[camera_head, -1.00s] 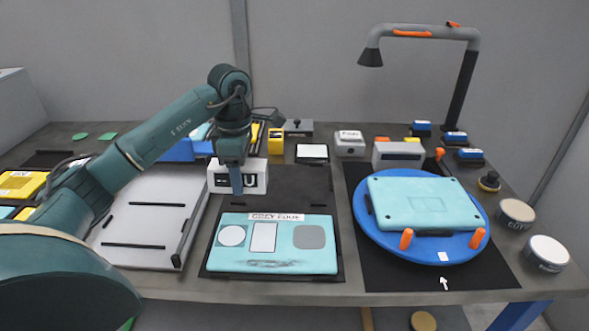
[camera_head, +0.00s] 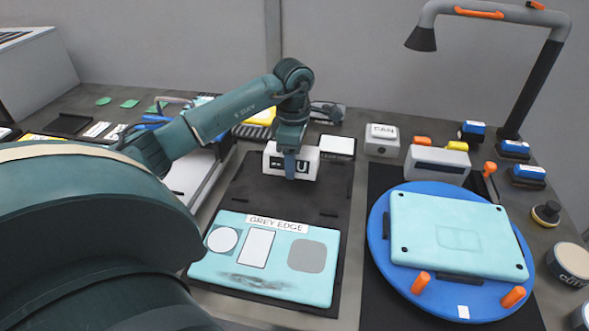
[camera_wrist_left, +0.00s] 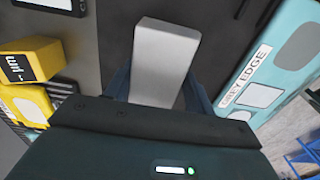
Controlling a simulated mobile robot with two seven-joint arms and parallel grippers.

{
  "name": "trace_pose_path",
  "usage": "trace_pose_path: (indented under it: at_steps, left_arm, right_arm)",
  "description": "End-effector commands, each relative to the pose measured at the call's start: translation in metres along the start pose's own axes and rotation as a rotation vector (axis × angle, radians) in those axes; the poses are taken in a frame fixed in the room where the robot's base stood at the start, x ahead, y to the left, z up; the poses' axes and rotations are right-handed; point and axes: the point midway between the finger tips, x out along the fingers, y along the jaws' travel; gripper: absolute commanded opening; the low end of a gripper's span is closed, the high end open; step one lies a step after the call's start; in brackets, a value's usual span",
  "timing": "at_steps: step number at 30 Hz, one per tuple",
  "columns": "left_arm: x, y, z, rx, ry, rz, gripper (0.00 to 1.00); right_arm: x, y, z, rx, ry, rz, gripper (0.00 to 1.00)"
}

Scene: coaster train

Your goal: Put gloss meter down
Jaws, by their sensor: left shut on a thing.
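The gloss meter is a white box (camera_head: 309,164) with a dark display at the back of the black mat (camera_head: 250,185) in the head view. My left gripper (camera_head: 289,168) comes down onto it from above and is shut on it. In the left wrist view the white gloss meter (camera_wrist_left: 163,55) sits between the two blue fingers of the left gripper (camera_wrist_left: 158,92). I cannot tell whether its underside touches the mat. A light-blue panel labelled GREY EDGE (camera_head: 225,268) lies on the mat in front of it. My right gripper is not in view.
To the right, a blue turntable (camera_head: 376,235) bears another light-blue panel (camera_head: 455,235). A white CAN box (camera_head: 382,145) and a grey box (camera_head: 437,165) stand behind it. Yellow blocks (camera_wrist_left: 25,65) show in the wrist view. Bare mat lies between meter and front panel.

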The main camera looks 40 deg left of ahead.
Motion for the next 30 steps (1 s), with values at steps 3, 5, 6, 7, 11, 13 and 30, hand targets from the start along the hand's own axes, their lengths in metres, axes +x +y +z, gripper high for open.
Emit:
trace_pose_path:
  at_steps: [3,5,6,7,11,13,30]
  left_arm:
    - [0.009,0.000,0.000,0.000,0.000,0.000,0.16]
    - [0.017,-0.001,0.000,0.001,0.000,-0.002,0.16]
    - [0.023,-0.001,0.000,0.001,0.000,-0.003,0.16]
    - [0.028,-0.001,0.000,0.001,0.000,-0.002,0.16]
    - [0.038,0.000,0.000,0.000,0.000,0.001,0.16]
    - [0.038,0.001,0.000,0.000,-0.001,0.003,0.16]
    - [0.042,0.000,0.000,0.001,0.000,0.001,0.76]
  right_arm:
    - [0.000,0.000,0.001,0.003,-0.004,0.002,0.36]
    - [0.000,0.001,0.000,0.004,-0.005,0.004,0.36]
    - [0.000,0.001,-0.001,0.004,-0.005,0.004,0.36]
    - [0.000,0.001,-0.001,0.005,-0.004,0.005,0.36]
    - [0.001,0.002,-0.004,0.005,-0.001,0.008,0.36]
    - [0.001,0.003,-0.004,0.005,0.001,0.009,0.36]
    - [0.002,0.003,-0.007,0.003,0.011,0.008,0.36]
